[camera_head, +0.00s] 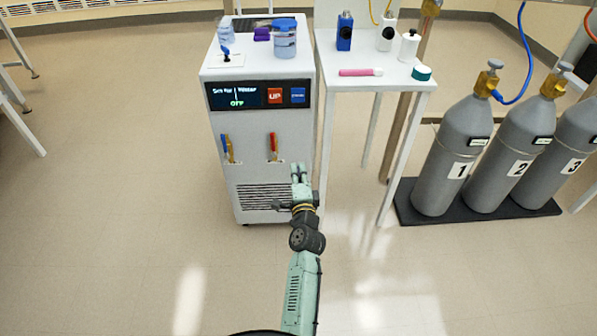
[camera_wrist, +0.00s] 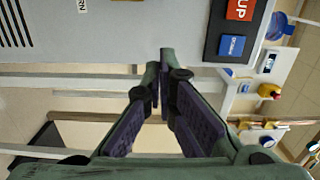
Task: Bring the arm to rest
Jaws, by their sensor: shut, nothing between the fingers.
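My arm (camera_head: 303,285) reaches forward from the bottom of the head view. My gripper (camera_head: 299,175) is in front of the lower right part of a white machine, near its vent grille. In the wrist view my gripper (camera_wrist: 163,60) has its fingers together at the tips, with nothing between them. I cannot tell in the head view whether it touches the machine.
The white machine (camera_head: 262,145) has a display, red and blue buttons and two valve handles. A white table (camera_head: 375,75) with small items stands to its right. Several grey gas cylinders (camera_head: 453,150) stand on a dark base farther right. The floor (camera_head: 120,200) at left is open.

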